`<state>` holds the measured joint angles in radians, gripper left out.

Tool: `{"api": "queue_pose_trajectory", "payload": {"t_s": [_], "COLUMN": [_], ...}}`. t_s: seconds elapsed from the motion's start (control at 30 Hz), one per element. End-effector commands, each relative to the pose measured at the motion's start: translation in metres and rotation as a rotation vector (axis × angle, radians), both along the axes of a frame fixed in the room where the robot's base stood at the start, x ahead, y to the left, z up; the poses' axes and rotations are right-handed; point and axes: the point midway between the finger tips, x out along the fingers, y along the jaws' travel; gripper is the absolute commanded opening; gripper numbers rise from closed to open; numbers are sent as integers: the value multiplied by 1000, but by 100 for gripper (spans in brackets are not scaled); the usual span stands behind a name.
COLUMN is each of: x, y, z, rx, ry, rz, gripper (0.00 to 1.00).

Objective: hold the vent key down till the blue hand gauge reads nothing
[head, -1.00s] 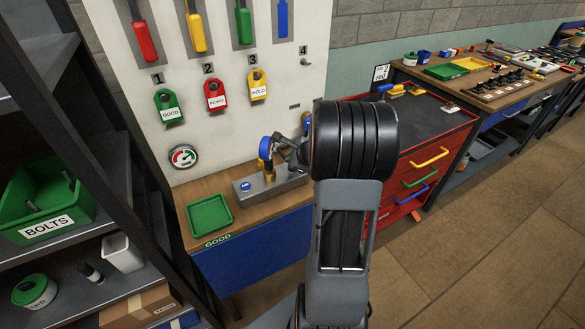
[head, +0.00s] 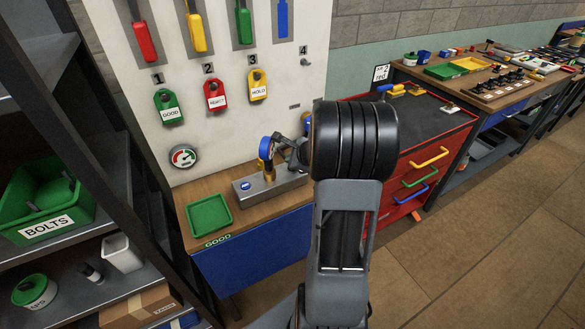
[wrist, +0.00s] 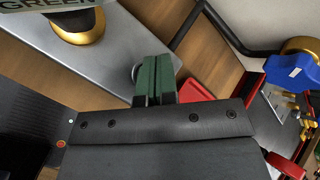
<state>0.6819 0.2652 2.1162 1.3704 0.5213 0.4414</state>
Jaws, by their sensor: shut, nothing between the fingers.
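The blue hand gauge (head: 266,148) stands upright on a brass fitting on the grey block (head: 278,187). Its face is turned away, so I cannot read it. In the wrist view the gauge's brass base (wrist: 78,28) shows at the upper left. My gripper (head: 290,153) is just right of the gauge, over the block. In the wrist view its green fingers (wrist: 157,62) are together and hold nothing. A pale round piece (wrist: 136,73) on the block is partly hidden behind the fingertips. It may be the vent key; I cannot tell whether they touch.
A green tray (head: 209,214) sits left of the block on the wooden bench. A round dial (head: 183,157) and several tags hang on the white board behind. Another blue piece (wrist: 291,71) with a brass ring is at the right in the wrist view. A red tool cabinet (head: 425,150) stands right.

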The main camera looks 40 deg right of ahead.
Motion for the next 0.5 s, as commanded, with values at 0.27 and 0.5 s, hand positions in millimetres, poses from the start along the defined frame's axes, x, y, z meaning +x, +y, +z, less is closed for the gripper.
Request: {"api": "queue_pose_trajectory", "payload": {"t_s": [0.27,0.5], "x": [0,0], "y": [0,0], "z": [-1,-7], "rx": [0,0], "ry": [0,0], "rz": [0,0], "gripper": [0,0]}}
